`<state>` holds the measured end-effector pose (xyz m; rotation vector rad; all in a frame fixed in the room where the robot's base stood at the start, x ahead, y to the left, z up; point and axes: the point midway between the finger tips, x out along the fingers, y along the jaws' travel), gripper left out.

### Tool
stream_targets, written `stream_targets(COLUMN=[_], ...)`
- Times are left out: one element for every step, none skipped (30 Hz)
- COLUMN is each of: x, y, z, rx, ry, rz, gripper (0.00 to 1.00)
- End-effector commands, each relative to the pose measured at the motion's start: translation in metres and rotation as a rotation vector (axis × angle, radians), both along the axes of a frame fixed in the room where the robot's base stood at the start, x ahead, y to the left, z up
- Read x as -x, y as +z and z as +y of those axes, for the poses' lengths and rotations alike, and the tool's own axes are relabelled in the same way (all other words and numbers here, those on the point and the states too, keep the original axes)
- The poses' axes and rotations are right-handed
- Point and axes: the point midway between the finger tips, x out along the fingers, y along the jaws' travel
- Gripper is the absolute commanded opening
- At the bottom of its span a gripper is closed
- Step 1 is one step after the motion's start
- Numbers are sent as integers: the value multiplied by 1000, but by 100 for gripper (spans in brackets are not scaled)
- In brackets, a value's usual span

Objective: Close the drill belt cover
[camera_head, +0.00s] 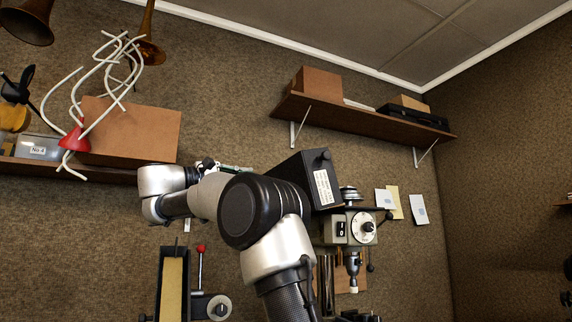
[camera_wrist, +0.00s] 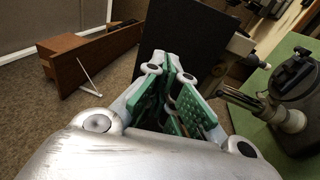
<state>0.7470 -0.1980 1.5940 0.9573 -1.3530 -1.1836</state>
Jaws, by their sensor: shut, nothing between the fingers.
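The drill belt cover (camera_head: 318,178) is a black box-like lid with a white label and a small dark knob. It stands tilted up above the drill press (camera_head: 352,228), with the pulley (camera_head: 349,194) exposed to its right. In the wrist view the cover is a large dark panel (camera_wrist: 195,32) just beyond the fingertips. My gripper (camera_wrist: 172,62) has green finger pads and is shut and empty, pointing at this panel. I cannot tell whether it touches. In the head view, my gripper (camera_head: 232,168) shows only partly, left of the cover, behind my arm.
A wall shelf (camera_head: 365,117) with boxes hangs above the drill, and its bracket (camera_wrist: 88,76) shows in the wrist view. A left shelf (camera_head: 70,171) holds a cardboard box (camera_head: 130,130). A belt sander-like machine (camera_head: 173,285) stands below. Papers (camera_head: 394,203) hang right of the drill.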

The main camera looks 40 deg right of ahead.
Motion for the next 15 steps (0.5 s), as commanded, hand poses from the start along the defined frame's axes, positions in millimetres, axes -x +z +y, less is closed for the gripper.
stream_targets(x=[11,16,22,24,26,28,28,29,31,32,33,35,37,38,40], y=[12,16,18,18,18,19,20,20,22,23,24,27,28,30,32], z=[6,10,12,11,10,7,4,1,-5,-10,-16,-23,-30,-36,-45], rx=[41,62,76,76,74,72,72,71,71,71,71,70,70,70,70], ry=[-37,-57,-79,-90,-96,-100,-99,-100,-101,-101,-100,-101,-101,-100,-101], rz=[-24,-29,-33,-33,-32,-32,-30,-30,-31,-31,-30,-31,-31,-31,-30], gripper=[0,0,0,0,0,0,0,0,0,0,0,0,0,0,0])
